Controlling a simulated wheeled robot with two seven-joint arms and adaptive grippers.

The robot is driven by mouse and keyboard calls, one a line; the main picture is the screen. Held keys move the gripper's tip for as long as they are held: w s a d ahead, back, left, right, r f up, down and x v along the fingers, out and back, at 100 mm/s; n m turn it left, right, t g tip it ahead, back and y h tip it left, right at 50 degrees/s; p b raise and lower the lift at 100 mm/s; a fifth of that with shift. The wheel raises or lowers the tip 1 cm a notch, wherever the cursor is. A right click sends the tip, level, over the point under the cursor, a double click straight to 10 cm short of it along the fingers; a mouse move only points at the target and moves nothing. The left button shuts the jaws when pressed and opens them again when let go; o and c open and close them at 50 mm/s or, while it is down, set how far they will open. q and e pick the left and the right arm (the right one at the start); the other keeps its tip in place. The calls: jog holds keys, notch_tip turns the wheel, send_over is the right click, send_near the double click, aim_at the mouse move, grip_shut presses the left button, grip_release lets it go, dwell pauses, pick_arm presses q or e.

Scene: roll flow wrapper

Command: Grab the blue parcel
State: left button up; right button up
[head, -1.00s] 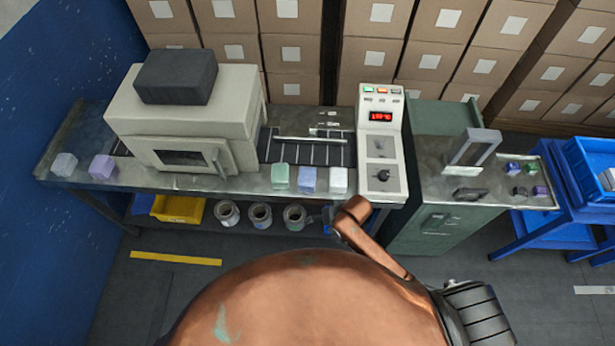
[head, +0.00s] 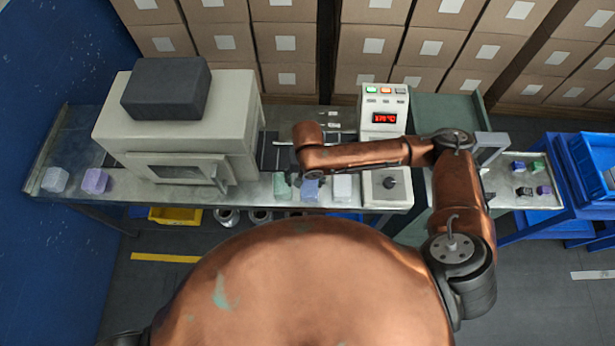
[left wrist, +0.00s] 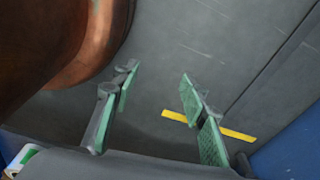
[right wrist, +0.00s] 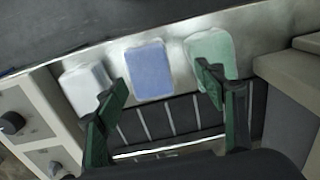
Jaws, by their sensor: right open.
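The blue parcel (head: 311,192) sits on the metal table edge between a green parcel (head: 281,188) and a white parcel (head: 342,187). My right gripper (right wrist: 158,88) is open and empty above the table. In the right wrist view, the blue parcel (right wrist: 150,70) lies between the open fingers and apart from them. One fingertip overlaps the white parcel (right wrist: 82,90) and the other overlaps the green parcel (right wrist: 210,55) in that view. My left gripper (left wrist: 157,74) is open and empty over the floor; it is hidden in the head view.
A beige wrapping machine (head: 187,120) stands left of the row, with a pale parcel (head: 55,179) and a purple parcel (head: 95,181) beyond it. A control panel (head: 383,150) stands just right of the white parcel. Blue trolley trays (head: 590,165) are far right.

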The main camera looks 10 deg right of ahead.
aim_at(310, 186)
jog(key=shift+w+d+r, duration=0.15)
jog(key=shift+w+d, duration=0.15)
jog(key=shift+d, duration=0.15)
jog(key=shift+f, duration=0.25)
jog(key=shift+d+f, duration=0.15)
jog(key=shift+f, duration=0.8)
jog(key=shift+d+f, duration=0.15)
jog(key=shift+f, duration=0.2)
jog(key=f, duration=0.3)
jog(key=shift+s+d+f+b, duration=0.1)
jog(key=shift+d+f+b, duration=0.15)
jog(key=shift+f+b, duration=0.05)
jog(key=shift+f, duration=0.5)
jog(key=c, duration=0.7)
pick_arm(q)
jog(key=shift+s+f, duration=0.35)
jog(key=shift+s, duration=0.2)
pick_arm(e)
jog(key=c, duration=0.7)
